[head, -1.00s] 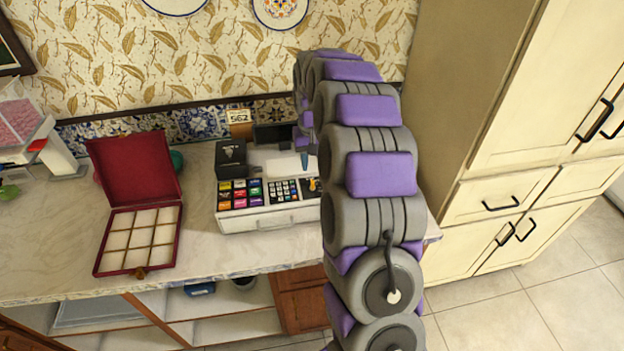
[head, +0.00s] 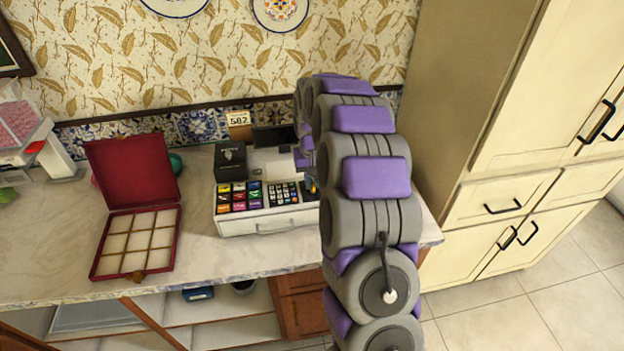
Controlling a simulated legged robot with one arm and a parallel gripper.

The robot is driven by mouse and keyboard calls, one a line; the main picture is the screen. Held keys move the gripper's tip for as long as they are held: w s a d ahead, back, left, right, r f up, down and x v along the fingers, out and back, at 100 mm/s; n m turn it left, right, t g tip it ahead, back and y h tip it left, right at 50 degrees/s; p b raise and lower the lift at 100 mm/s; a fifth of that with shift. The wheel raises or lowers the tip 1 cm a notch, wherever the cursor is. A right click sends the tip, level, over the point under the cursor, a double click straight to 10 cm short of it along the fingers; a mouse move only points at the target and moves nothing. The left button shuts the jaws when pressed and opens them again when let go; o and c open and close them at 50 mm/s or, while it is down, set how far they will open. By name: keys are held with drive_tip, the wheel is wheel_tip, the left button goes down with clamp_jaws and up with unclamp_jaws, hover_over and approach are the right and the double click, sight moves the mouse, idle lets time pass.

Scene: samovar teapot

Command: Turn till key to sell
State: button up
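The white till (head: 268,222) stands on the counter, with coloured keys on its left, a dark number keypad beside them and a drawer handle in front. My arm covers its right end. A small yellow and dark spot at the keypad's right edge is where the till key sits, mostly hidden. My gripper (head: 309,178) is at that spot, low over the till's right side and largely hidden by my arm. I cannot tell whether it touches the key, or whether its fingers are open or shut.
A black box (head: 230,160) stands at the till's back left, with a number sign (head: 239,121) behind. An open red compartment box (head: 133,243) lies to the left on the marble counter (head: 40,262). A tall cream cabinet (head: 480,130) stands close on the right.

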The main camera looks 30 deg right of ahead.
clamp_jaws()
drive_tip(key=shift+p, duration=0.3)
drive_tip(key=m+p, duration=0.1)
drive_tip(key=m, duration=0.1)
drive_tip(key=m+p, duration=0.1)
drive_tip(key=shift+s+d+r+m+p, duration=0.1)
drive_tip(key=shift+r+m+p, duration=0.05)
drive_tip(key=shift+m+p, duration=0.25)
drive_tip(key=m+p, duration=0.3)
drive_tip(key=m, duration=0.1)
drive_tip(key=shift+d+m, duration=0.1)
drive_tip(key=shift+m, duration=0.3)
drive_tip(key=shift+o, duration=2.1)
unclamp_jaws()
